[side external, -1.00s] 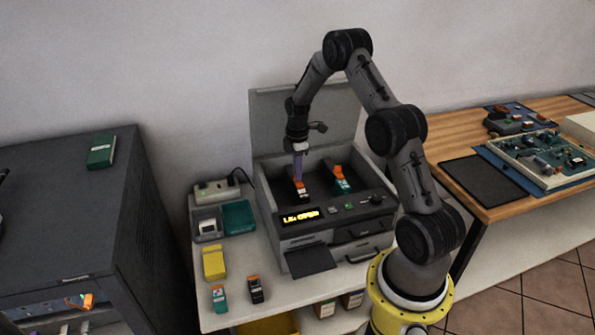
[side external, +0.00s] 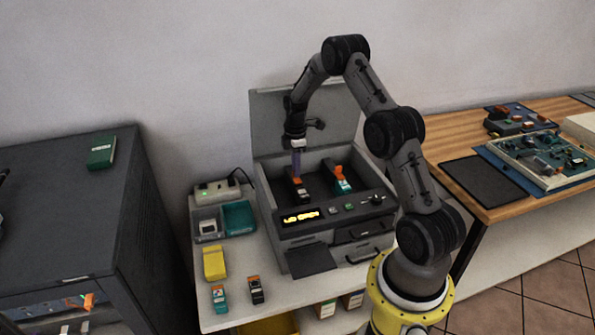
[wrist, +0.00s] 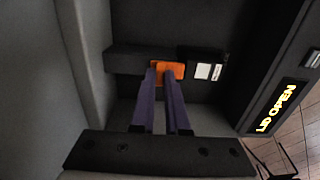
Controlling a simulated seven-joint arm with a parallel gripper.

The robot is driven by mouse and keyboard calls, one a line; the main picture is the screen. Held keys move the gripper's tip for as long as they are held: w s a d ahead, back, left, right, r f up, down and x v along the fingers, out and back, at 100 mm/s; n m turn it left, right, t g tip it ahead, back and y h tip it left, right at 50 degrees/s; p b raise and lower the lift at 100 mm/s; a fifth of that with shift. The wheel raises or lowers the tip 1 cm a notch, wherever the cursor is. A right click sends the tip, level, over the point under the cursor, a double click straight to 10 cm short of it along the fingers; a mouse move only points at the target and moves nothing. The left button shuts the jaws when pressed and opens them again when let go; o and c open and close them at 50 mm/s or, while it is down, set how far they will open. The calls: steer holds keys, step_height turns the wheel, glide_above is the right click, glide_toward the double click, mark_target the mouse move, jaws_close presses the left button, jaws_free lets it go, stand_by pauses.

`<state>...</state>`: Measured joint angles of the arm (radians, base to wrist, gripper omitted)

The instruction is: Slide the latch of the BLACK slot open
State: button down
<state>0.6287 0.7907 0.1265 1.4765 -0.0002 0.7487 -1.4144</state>
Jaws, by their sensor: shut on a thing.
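The black cartridge (side external: 302,194) sits in the left slot of the open printer (side external: 268,206), with a white label on it. Its orange latch (side external: 296,182) is at the far end of the slot; in the wrist view the latch (wrist: 167,67) lies between the fingertips. My gripper (side external: 296,175) points down into the printer, its purple fingers shut on the orange latch; the fingers hide part of it. The fingertips also show in the wrist view (wrist: 163,78). The black cartridge's label shows to the right of the latch in the wrist view.
A teal cartridge (side external: 343,186) with an orange latch sits in the slot to the right. The raised lid (side external: 270,120) stands behind my gripper. The lit display (wrist: 277,108) reads "LID OPEN". Loose teal (side external: 219,300) and black (side external: 256,290) cartridges lie on the table in front.

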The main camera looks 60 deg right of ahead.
steer(key=shift+w+d+r, duration=0.1)
steer(key=shift+w+d, duration=0.2)
steer(key=shift+d, duration=0.1)
steer(key=c, duration=0.9)
jaws_free()
step_height(320, 180, up, 14)
steer(key=shift+a, duration=0.1)
